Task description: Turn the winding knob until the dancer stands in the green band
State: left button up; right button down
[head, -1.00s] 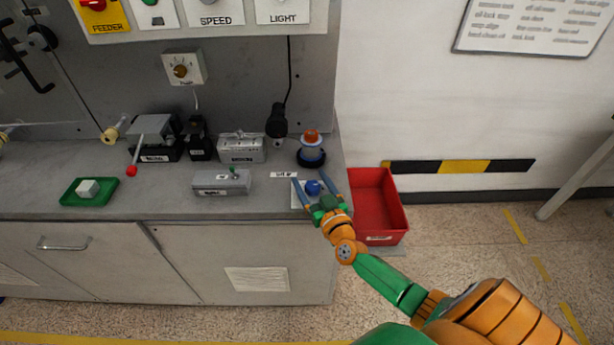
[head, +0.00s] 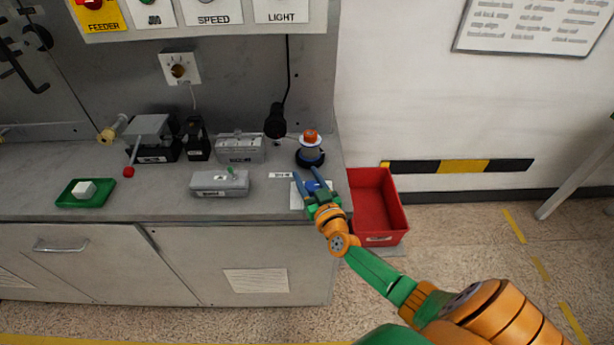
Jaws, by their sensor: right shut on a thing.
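My right gripper (head: 312,180) is at the right end of the bench, shut on a small blue knob-like piece (head: 311,185). The piece stands on a white plate (head: 297,200), partly hidden by the fingers. A thin lever with a red ball tip (head: 129,172) leans in front of a grey and black unit (head: 152,128) at the left. I cannot make out a green band or say surely which part is the dancer. My left gripper is out of view.
A black-based spool with an orange top (head: 311,150) stands just behind the right gripper. A red bin (head: 378,205) is beside the bench. Grey boxes (head: 219,184) and a green tray (head: 86,193) with a white block stand on the bench. The front middle is clear.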

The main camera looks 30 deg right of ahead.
jog(key=m+h+p, duration=0.1)
jog(key=h+p, duration=0.1)
jog(key=shift+d+r+m+g+h, duration=0.2)
jog(key=shift+m+g+h, duration=0.1)
jog(key=shift+m+h, duration=0.1)
jog(key=shift+s+d+f+m+g+h, duration=0.15)
jog(key=shift+m+g+h, duration=0.35)
jog(key=shift+m+h, duration=0.4)
jog(key=m+g+h, duration=0.1)
jog(key=m+h, duration=0.1)
jog(key=h, duration=0.1)
jog(key=shift+s+d+f+g, duration=0.15)
jog(key=shift+d+g, duration=0.1)
jog(key=shift+g, duration=0.15)
jog(key=shift+s+d+m+g+h+b, duration=0.1)
jog(key=shift+d+m+g+h+b, duration=0.05)
jog(key=shift+m+g+h+b, duration=0.4)
jog(key=shift+s+d+m+g+h+b, duration=0.1)
jog(key=shift+m+g+h+b, duration=0.15)
jog(key=shift+m+g+h, duration=0.35)
jog(key=shift+g+h, duration=0.25)
jog(key=shift+h, duration=0.1)
jog(key=shift+s+d, duration=0.1)
jog(key=shift+c, duration=1.7)
grip_release()
